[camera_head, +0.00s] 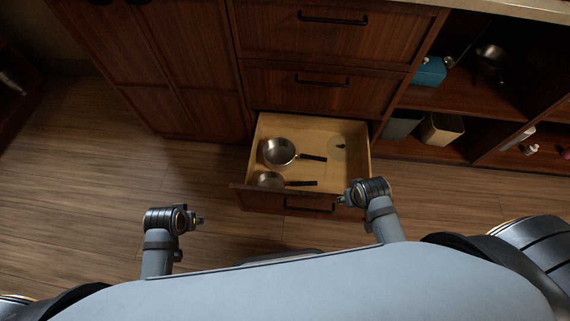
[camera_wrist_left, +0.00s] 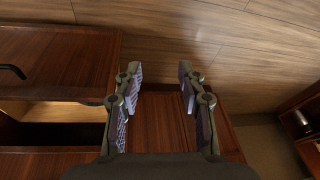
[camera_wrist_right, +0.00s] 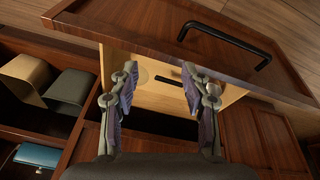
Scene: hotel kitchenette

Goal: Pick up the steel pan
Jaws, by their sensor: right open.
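A round steel pan (camera_head: 279,152) with a dark handle pointing right lies in the open bottom drawer (camera_head: 355,130). A second, smaller-looking steel pan (camera_head: 269,179) with a dark handle lies nearer the drawer front, partly hidden by it. My right gripper (camera_head: 344,199) is at the drawer's front right corner, right of both handles. In the right wrist view it is open and empty (camera_wrist_right: 158,75), over the drawer's edge; a small dark piece shows between the fingers. My left gripper (camera_head: 198,220) is outside the drawer, at its front left, open and empty in its wrist view (camera_wrist_left: 158,77).
A pale round lid-like thing (camera_head: 337,146) lies in the drawer's right part. The drawer front has a black bar handle (camera_wrist_right: 205,32). Open shelves at the right hold a teal box (camera_head: 430,72) and a beige container (camera_head: 441,129). Wooden floor (camera_head: 90,190) at the left is free.

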